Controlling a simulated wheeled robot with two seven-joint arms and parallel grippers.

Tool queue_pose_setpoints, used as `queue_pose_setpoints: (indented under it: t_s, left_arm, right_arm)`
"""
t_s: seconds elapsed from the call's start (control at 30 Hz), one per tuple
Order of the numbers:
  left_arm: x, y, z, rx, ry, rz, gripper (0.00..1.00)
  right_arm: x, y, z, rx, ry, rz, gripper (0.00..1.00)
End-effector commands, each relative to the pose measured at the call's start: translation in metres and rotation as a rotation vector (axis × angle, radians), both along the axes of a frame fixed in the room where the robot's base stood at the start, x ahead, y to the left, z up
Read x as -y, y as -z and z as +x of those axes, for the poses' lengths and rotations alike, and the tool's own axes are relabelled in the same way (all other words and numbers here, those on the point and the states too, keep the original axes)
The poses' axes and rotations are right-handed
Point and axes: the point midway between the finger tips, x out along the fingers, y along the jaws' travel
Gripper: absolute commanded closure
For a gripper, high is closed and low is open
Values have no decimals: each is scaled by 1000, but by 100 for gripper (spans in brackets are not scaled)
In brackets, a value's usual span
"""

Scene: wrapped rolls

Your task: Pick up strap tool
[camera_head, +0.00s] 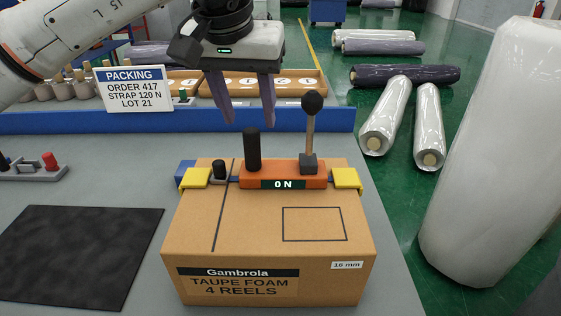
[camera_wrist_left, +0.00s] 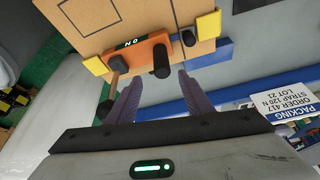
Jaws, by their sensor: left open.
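The strap tool (camera_head: 283,176) is orange, with a black upright grip (camera_head: 252,150), a lever with a black ball knob (camera_head: 312,103) and a display reading "0 N". It sits on top of a cardboard box (camera_head: 270,225), between yellow corner pieces, on a blue strap. My left gripper (camera_head: 243,120) is open and empty, pointing down above and slightly behind the black grip, apart from it. In the left wrist view the tool (camera_wrist_left: 135,57) lies just beyond the open fingers (camera_wrist_left: 152,95). My right gripper is not in view.
A black mat (camera_head: 75,255) lies left of the box. A small grey holder with a red knob (camera_head: 50,163) is further left. A packing sign (camera_head: 135,88) and wooden tray (camera_head: 300,83) stand behind. Wrapped rolls (camera_head: 400,115) lie on the green floor, and a large one (camera_head: 495,150) stands right.

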Motion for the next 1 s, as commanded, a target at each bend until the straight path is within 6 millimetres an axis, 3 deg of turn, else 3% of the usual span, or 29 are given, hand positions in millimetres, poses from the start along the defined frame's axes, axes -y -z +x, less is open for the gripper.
queue_pose_setpoints:
  t_s: [0.13, 0.53, 0.87, 1.0]
  left_arm:
    - [1, 22, 8, -3, -1, 0, 54]
    - [0, 71, 23, -4, -1, -2, 54]
    - [1, 79, 26, -2, 1, -3, 54]
    - [1, 79, 26, -2, 1, -3, 76]
  right_arm:
    - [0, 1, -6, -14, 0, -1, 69]
    - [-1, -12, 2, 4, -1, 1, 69]
    - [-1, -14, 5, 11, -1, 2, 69]
    - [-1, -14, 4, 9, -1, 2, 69]
